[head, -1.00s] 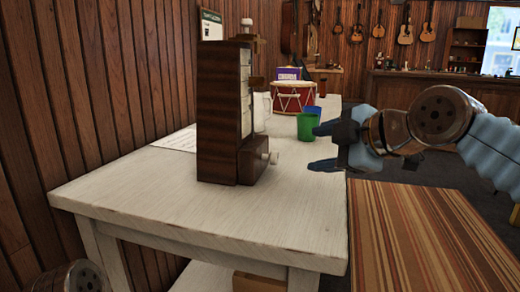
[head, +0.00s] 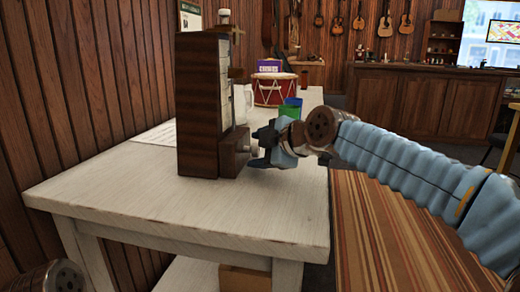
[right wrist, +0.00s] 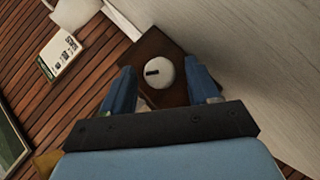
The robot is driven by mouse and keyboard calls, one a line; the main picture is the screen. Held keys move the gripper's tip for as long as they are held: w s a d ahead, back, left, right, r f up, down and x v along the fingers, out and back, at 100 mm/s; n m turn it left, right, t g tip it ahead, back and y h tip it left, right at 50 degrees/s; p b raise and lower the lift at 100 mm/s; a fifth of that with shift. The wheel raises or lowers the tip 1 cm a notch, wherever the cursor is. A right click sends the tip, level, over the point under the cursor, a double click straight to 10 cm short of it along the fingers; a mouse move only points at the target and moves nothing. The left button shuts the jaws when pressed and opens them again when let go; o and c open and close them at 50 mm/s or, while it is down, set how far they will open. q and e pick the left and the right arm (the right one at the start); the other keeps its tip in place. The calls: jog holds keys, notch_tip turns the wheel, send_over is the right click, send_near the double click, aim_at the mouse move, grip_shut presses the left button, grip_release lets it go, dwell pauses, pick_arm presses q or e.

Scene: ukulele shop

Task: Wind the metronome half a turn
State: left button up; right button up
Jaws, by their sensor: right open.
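The metronome (head: 199,105), a tall dark brown wooden box with a pale marked face, stands upright on the white table. Its round whitish winding knob (right wrist: 166,72), with a short dark mark on its face, shows in the right wrist view on the wooden base (right wrist: 160,45). My right gripper (head: 261,144) is at the lower right side of the metronome. In the right wrist view its two blue fingers are open, one on each side of the knob, and I see no clear contact. My left gripper is out of view.
The white table (head: 150,210) has free room in front of the metronome. Behind stand a white mug (head: 243,104), a red drum (head: 268,90), and green and blue cups (head: 289,110). A paper sheet (head: 155,136) lies to the left. A striped rug (head: 385,235) lies right of the table.

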jog(key=shift+c, duration=0.3)
jog(key=c, duration=0.9)
jog(key=shift+r+g+p, duration=0.2)
jog(key=shift+g+p, duration=0.1)
jog(key=shift+p, duration=0.5)
jog(key=shift+c, duration=0.3)
jog(key=m+g+p, duration=0.1)
jog(key=p, duration=0.1)
jog(key=g+p, duration=0.1)
jog(key=p, duration=0.2)
jog(key=m+g+p, duration=0.1)
jog(key=g+p, duration=0.1)
jog(key=p, duration=0.1)
jog(key=shift+w+d+r+m+y, duration=0.1)
jog(key=shift+w+r+m+y, duration=0.1)
jog(key=shift+w+m+y, duration=0.1)
jog(key=shift+g+p, duration=0.3)
jog(key=shift+p, duration=0.15)
jog(key=shift+f+m, duration=0.2)
jog(key=shift+m, duration=0.1)
